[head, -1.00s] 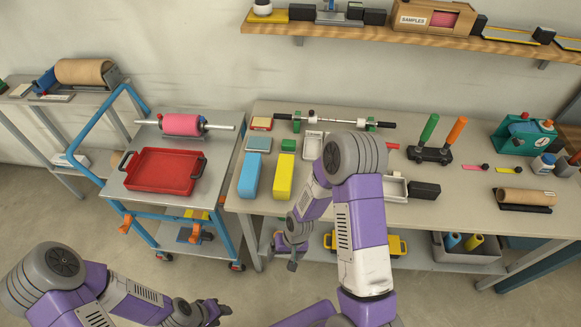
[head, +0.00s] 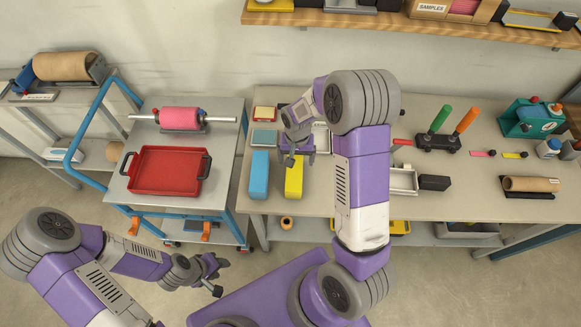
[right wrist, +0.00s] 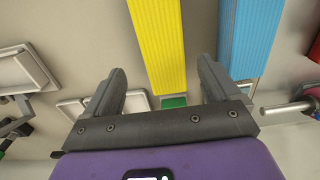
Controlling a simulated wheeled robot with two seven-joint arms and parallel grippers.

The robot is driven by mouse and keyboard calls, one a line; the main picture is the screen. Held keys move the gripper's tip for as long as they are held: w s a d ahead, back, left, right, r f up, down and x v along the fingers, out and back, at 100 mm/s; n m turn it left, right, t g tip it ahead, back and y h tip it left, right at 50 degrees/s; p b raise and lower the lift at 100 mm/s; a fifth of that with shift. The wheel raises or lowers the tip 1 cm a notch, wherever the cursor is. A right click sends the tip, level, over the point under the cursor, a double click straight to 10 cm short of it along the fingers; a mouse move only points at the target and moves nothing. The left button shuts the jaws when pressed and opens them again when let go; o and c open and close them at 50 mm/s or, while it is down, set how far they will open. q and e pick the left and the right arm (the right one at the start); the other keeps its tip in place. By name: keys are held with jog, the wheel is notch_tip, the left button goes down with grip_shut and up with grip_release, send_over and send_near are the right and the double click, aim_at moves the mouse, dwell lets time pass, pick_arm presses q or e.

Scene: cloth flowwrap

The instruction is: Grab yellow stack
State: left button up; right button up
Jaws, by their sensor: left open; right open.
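The yellow stack (head: 293,182) is a long block lying on the workbench, just right of the blue stack (head: 260,177). My right gripper (head: 296,160) is open, over the far end of the yellow stack in the head view, and hides that end. In the right wrist view the ribbed yellow stack (right wrist: 165,45) lies beyond the fingertips, roughly in line with the gap between the open fingers (right wrist: 160,78). No contact shows. The blue stack (right wrist: 252,35) runs beside it. My left gripper (head: 216,276) is open and empty, low in front of the cart.
The red tray (head: 165,194) and a pink roll (head: 180,117) are on the cart at left. A holder with green and orange handles (head: 438,142) stands right on the workbench (head: 460,203). A green piece (right wrist: 174,101) shows between the fingers in the right wrist view.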

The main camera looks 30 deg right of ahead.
aim_at(295, 167)
jog(key=f, duration=0.5)
jog(key=shift+w+a+f, duration=0.1)
jog(key=shift+a+f, duration=0.1)
jog(key=shift+f, duration=0.2)
jog(key=c, duration=1.1)
